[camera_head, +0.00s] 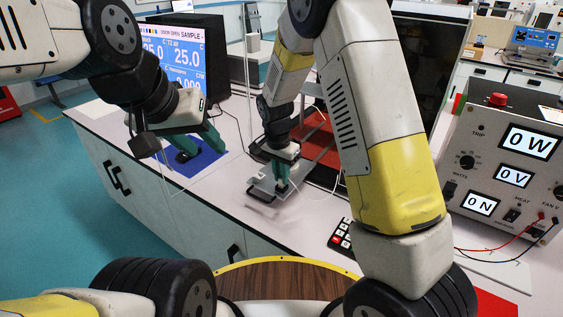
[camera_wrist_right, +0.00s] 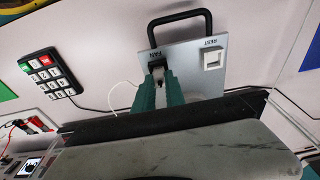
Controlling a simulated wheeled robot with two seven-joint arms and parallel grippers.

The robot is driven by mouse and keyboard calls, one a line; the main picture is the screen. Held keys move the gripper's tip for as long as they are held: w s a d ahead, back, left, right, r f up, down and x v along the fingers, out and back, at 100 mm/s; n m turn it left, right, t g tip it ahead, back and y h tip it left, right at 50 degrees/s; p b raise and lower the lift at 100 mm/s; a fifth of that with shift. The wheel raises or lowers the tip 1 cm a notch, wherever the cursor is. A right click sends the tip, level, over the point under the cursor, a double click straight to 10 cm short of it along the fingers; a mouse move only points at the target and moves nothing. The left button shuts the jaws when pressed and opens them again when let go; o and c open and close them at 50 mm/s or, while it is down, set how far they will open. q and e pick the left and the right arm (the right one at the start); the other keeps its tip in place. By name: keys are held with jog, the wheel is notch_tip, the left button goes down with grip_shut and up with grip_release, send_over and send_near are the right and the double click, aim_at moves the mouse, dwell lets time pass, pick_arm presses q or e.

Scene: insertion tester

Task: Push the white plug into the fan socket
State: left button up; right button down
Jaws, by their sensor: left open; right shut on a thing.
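A grey metal plate (camera_wrist_right: 205,85) carries two spots labelled FAN and REST. The fan socket (camera_wrist_right: 156,60) is a dark block, and a white square fitting (camera_wrist_right: 213,59) sits at REST. My right gripper (camera_wrist_right: 160,80) has its green fingers shut on the white plug, right at the fan socket. The fingers mostly hide the plug, and I cannot tell how deep it sits. In the head view my right gripper (camera_head: 282,186) points down at the plate (camera_head: 262,188). My left gripper (camera_head: 202,146) is open and empty, above a blue mat (camera_head: 208,158).
A black handle (camera_wrist_right: 180,22) stands at the plate's edge. A thin white cable (camera_wrist_right: 112,95) loops beside it. A black keypad (camera_wrist_right: 48,76) lies on the bench. A meter box (camera_head: 510,150) stands at the right, and a monitor (camera_head: 180,50) at the back left.

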jog(key=shift+f, duration=0.15)
jog(key=c, duration=1.3)
grip_release()
jog(key=s+d+r+n+t+y, duration=0.1)
jog(key=s+d+r, duration=0.2)
jog(key=r, duration=0.6)
jog(key=s+d+r+n+y, duration=0.1)
jog(key=s+d+r, duration=0.2)
jog(key=r, duration=0.6)
jog(key=s+d+r+n+t, duration=0.2)
jog(key=s+d+r, duration=0.2)
jog(key=s, duration=0.4)
jog(key=s+d+r+n+t+y, duration=0.1)
jog(key=s+d+r+n+t, duration=0.1)
jog(key=s, duration=0.7)
notch_tip(320, 180, up, 2)
jog(key=shift+d+r+n, duration=0.15)
jog(key=shift+d+n, duration=0.55)
jog(key=shift+d, duration=0.45)
